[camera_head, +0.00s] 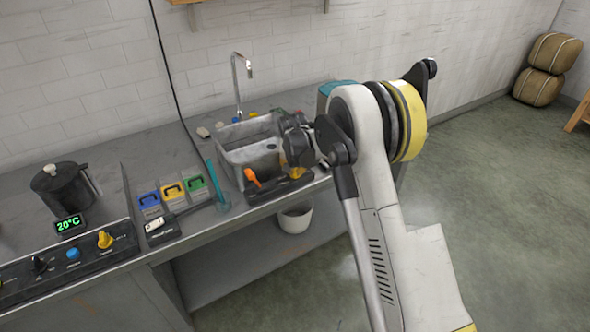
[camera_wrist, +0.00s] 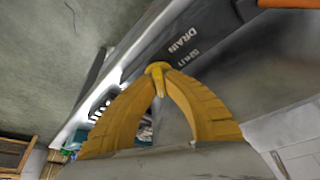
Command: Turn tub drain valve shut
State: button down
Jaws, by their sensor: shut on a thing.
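The drain valve (camera_wrist: 157,68) shows as a small yellow knob on a dark panel (camera_wrist: 222,22) beside the printed word DRAIN. My gripper (camera_wrist: 160,78) has yellow fingers, and their tips are shut on this knob. The fingertips cover part of the knob, so its exact turn angle is hard to tell. In the head view, my gripper (camera_head: 297,171) reaches down at the right front of the grey metal tub (camera_head: 233,137). There the valve itself is hidden behind my gripper and arm.
An orange lever (camera_head: 252,177) stands on the same panel, left of my gripper. A tall tap (camera_head: 237,80) rises behind the tub. Blue, yellow and green boxes (camera_head: 173,191) and a teal stick (camera_head: 217,186) lie left of it. A white bucket (camera_head: 296,216) stands below.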

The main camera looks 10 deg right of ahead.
jog(key=n+y, duration=0.1)
jog(key=n, duration=0.2)
jog(key=shift+d+n, duration=0.15)
jog(key=shift+n, duration=0.15)
jog(key=shift+n+y, duration=0.9)
jog(key=shift+n, duration=0.8)
jog(key=c, duration=1.7)
grip_release()
jog(key=shift+c, duration=0.2)
jog(key=v, duration=1.2)
jog(key=shift+w, duration=0.1)
